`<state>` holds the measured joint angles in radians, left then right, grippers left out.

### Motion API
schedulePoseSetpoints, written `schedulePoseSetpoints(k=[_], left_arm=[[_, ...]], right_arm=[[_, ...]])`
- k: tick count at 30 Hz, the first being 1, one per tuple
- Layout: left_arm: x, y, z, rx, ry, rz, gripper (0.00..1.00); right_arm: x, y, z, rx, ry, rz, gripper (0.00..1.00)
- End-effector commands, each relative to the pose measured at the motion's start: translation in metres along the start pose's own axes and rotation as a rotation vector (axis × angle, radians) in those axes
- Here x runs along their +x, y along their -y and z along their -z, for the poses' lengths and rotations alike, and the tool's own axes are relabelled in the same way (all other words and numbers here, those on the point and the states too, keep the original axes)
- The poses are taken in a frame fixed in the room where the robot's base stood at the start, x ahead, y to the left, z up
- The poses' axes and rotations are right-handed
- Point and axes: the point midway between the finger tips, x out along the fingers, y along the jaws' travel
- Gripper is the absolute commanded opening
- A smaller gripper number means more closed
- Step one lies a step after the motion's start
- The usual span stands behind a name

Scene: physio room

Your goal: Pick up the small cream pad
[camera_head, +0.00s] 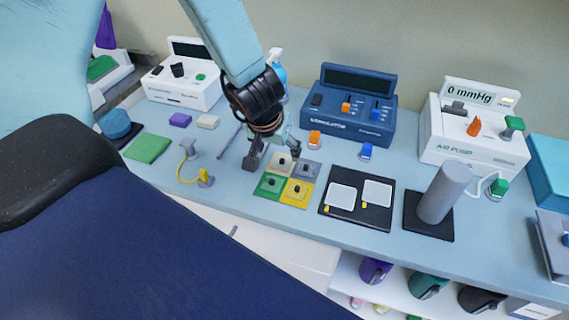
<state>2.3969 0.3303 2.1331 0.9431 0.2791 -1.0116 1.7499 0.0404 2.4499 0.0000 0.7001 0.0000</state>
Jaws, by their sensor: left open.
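A small cream pad (208,122) lies on the blue-grey counter beside a purple pad (180,119), in front of the white device at the left. My left gripper (268,161) is open and points down, to the right of this pad and apart from it. Its fingers are close above the back left of a four-colour board, whose cream square (281,165) with a dark knob is partly covered by the gripper. I cannot tell whether the fingers touch anything. My right gripper is not in view.
A green mat (148,148) and yellow-cabled connectors (204,178) lie left of the gripper. A blue device (352,108) stands behind, and a black tray with white pads (356,222) and a grey cylinder (444,192) stand right. A spray bottle (277,68) is behind my arm.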

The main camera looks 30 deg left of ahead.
Motion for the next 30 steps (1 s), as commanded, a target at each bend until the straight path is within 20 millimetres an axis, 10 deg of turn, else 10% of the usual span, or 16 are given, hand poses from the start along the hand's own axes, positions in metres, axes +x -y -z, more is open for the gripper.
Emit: schedulePoseSetpoints(k=[12, 23, 30], left_arm=[[0.052, -0.003, 0.003, 0.0, 0.0, 0.001, 0.7], [0.057, -0.004, 0.007, 0.0, -0.001, 0.0, 0.7], [0.057, -0.004, 0.007, 0.0, 0.0, 0.0, 0.49]], right_arm=[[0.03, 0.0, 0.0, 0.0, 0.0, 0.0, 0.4], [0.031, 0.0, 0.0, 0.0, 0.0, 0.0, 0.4], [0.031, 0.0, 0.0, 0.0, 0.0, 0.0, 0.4]])
